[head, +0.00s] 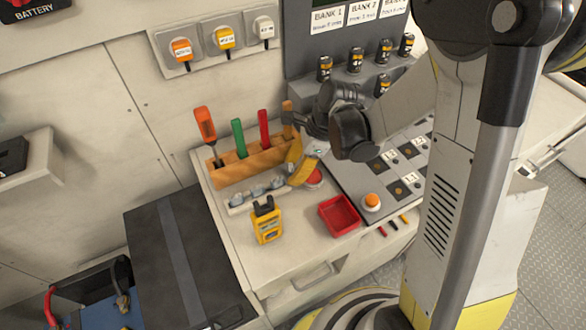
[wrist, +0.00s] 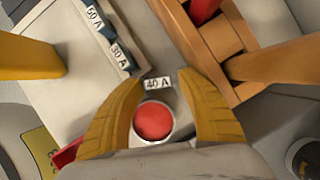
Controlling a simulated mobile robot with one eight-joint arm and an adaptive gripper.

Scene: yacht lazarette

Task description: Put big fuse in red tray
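The red tray (head: 339,215) lies on the worktop in front of my gripper and appears empty. Its edge also shows at lower left in the wrist view (wrist: 66,154). My gripper (head: 304,162) is over the worktop, near the right end of the fuse row. Its yellow fingers (wrist: 165,82) stand apart. A white "40 A" label (wrist: 158,79) shows between the fingertips; its body is hardly visible and I cannot tell whether a finger touches it. Fuses labelled 50 A (wrist: 95,18) and 30 A (wrist: 122,56) lie beyond, at upper left. I cannot tell which fuse is the big one.
A red round button (wrist: 154,122) is below the gripper. A wooden rack (head: 247,165) with a screwdriver and coloured-handled tools stands behind. A yellow meter (head: 267,226) stands left of the tray. A switch panel with an orange knob (head: 372,201) is to the right.

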